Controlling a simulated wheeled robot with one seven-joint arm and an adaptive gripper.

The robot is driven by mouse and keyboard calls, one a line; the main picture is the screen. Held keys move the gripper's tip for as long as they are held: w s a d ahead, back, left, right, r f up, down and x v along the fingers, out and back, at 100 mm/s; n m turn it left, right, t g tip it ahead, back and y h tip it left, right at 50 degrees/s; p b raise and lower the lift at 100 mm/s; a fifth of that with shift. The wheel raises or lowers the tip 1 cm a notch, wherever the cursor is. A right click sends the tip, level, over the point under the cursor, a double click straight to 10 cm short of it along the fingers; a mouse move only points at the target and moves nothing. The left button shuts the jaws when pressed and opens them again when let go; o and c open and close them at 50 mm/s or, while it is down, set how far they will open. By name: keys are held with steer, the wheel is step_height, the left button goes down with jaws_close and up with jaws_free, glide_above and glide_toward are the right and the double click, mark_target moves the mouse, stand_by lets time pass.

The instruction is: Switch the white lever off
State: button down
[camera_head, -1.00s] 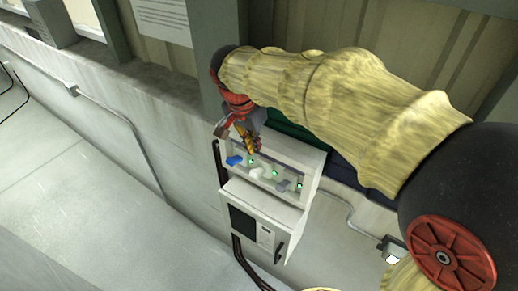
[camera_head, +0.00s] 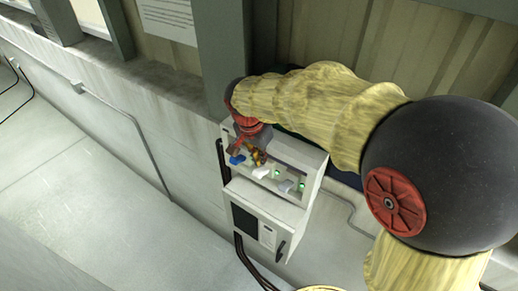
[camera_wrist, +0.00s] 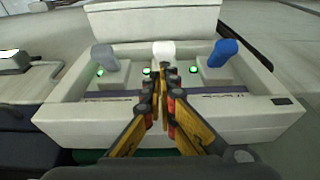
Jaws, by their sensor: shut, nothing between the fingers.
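The white lever (camera_wrist: 164,48) is the middle one of three on the control box in the wrist view, between a grey lever (camera_wrist: 104,57) and a blue lever (camera_wrist: 222,52). A green light (camera_wrist: 147,71) glows beside its base. My gripper (camera_wrist: 160,84) is shut and empty, its fingertips just in front of the white lever and hiding part of its base. I cannot tell whether they touch. In the head view, my gripper (camera_head: 260,160) is over the panel, near the white lever (camera_head: 261,172).
The control box (camera_head: 312,180) is on the wall, above a white cabinet (camera_head: 262,222) with a dark window and handle. Green lights (camera_wrist: 100,72) also glow beside the other levers. Dark cables (camera_head: 240,250) run below. Open floor (camera_head: 90,190) lies to the left.

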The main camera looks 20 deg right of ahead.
mark_target(261, 172)
steer(key=shift+x, duration=1.15)
steer(key=shift+a+f+b, duration=0.1)
steer(key=shift+f+b, duration=0.05)
steer(key=shift+b, duration=0.2)
steer(key=shift+s+a+f+t+h+b, duration=0.15)
steer(key=shift+s+a+t+h+b, duration=0.25)
steer(key=shift+b, duration=1)
